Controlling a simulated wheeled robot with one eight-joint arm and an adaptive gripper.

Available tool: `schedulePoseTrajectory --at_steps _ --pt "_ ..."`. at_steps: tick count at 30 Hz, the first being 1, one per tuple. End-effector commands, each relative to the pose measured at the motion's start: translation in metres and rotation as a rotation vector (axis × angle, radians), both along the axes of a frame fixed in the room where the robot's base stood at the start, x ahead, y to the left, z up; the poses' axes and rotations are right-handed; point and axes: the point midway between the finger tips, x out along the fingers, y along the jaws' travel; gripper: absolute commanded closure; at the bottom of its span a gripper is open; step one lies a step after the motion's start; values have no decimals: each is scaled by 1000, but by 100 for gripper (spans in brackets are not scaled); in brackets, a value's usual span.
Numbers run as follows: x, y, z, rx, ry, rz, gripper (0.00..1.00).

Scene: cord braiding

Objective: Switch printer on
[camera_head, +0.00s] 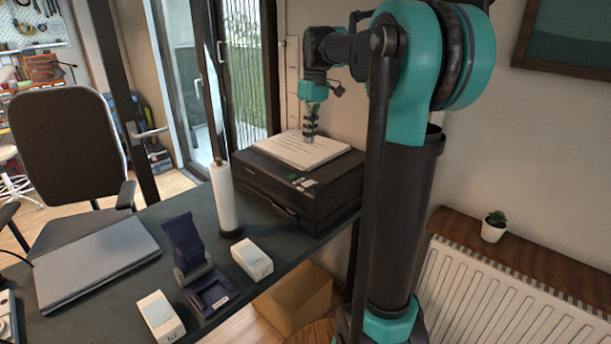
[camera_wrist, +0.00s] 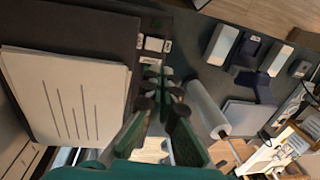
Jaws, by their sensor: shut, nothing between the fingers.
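The dark printer (camera_head: 270,190) stands at the far right end of the desk, with a stack of white printed paper (camera_head: 300,150) on top. Small light buttons (camera_head: 302,181) sit on its top near the front edge. In the wrist view the printer (camera_wrist: 85,28) fills the upper left, with the paper (camera_wrist: 70,95) on it and the buttons (camera_wrist: 154,44) at its edge. My gripper (camera_head: 309,136) points down above the paper, behind the buttons in the head view. Its fingers (camera_wrist: 153,75) are shut and empty. I cannot tell the exact gap to the printer.
A white roll (camera_head: 224,197) stands upright just left of the printer. A dark blue stand (camera_head: 187,245), white boxes (camera_head: 253,260) and a closed laptop (camera_head: 95,263) lie along the desk (camera_head: 255,235). A cardboard box (camera_head: 295,298) is on the floor below.

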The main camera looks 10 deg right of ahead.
Motion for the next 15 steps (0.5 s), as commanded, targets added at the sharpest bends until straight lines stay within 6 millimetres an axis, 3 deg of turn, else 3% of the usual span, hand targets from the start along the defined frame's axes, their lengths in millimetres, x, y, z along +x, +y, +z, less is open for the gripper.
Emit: schedulePoseTrajectory --at_steps 15 --pt "-7 9 -94 0 0 1 100"
